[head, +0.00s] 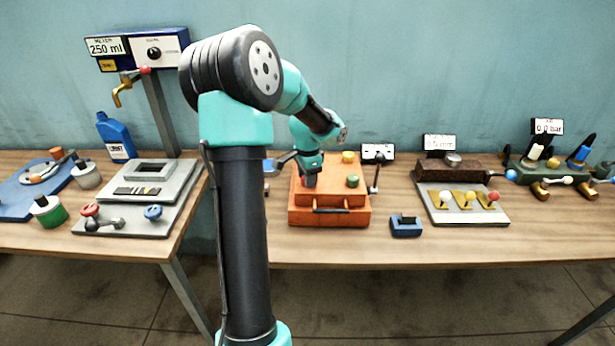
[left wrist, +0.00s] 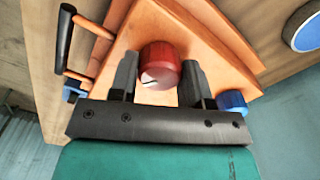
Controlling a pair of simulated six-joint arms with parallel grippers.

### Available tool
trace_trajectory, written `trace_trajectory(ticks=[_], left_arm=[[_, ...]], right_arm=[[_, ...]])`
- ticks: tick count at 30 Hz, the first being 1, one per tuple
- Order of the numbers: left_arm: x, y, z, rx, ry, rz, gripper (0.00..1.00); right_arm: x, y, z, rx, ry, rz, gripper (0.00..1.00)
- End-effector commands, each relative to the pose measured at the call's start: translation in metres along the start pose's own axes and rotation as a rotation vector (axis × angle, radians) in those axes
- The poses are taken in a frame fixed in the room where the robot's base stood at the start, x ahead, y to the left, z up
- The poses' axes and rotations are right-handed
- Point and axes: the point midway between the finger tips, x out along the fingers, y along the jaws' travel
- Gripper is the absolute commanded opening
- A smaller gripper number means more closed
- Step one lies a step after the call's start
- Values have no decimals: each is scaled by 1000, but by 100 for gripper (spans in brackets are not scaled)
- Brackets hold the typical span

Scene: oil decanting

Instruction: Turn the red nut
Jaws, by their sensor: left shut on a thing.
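The red nut (left wrist: 160,66) sits on top of the orange box (head: 330,216), and a small part of it shows in the head view (head: 310,181). My left gripper (head: 309,176) reaches down onto the box's left part. In the left wrist view its two dark fingers stand on either side of the nut, and it is shut on the nut. The nut has a pale mark on its face. In the head view the gripper hides most of the nut. My right gripper is not in view.
A yellow nut (head: 348,157) and a green nut (head: 352,181) stand on the same box, right of my gripper. A dark lever (head: 375,178) stands at the box's right side. A blue block (head: 406,226) lies at front right. Bare table lies before the box.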

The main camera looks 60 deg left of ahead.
Motion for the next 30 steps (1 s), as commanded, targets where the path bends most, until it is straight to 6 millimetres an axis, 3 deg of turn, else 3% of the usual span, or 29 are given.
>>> trace_trajectory(ticks=[9,10,17,30], left_arm=[[0,0,0,2,0,-1,20],[0,0,0,2,0,-1,47],[0,0,0,1,0,-1,69],[-10,0,-1,1,1,-2,69]], right_arm=[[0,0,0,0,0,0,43],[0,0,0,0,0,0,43],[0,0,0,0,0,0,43],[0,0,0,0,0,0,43]])
